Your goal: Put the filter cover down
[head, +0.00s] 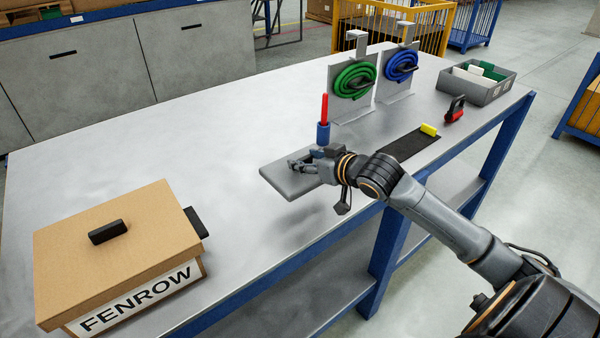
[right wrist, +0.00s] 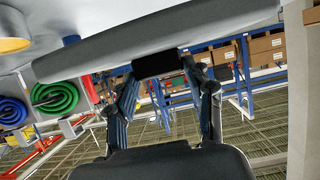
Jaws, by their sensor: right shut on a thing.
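The filter cover, a flat grey plate (head: 286,182), is at the front middle of the workbench (head: 215,150). My right gripper (head: 303,164) is at its right side and shut on it. In the right wrist view the cover (right wrist: 100,58) spans the top as a grey slab. Its black grip (right wrist: 158,64) sits between the two fingers of my right gripper (right wrist: 166,80). I cannot tell whether the plate touches the bench or hangs just above it. My left gripper is not in view.
A cardboard-coloured FENROW box (head: 118,240) stands front left. A blue holder with a red rod (head: 324,110) is just behind the cover. Green (head: 355,80) and blue (head: 401,66) coils, a grey bin (head: 490,93) and a black strip (head: 405,146) lie rightward. The bench's left middle is clear.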

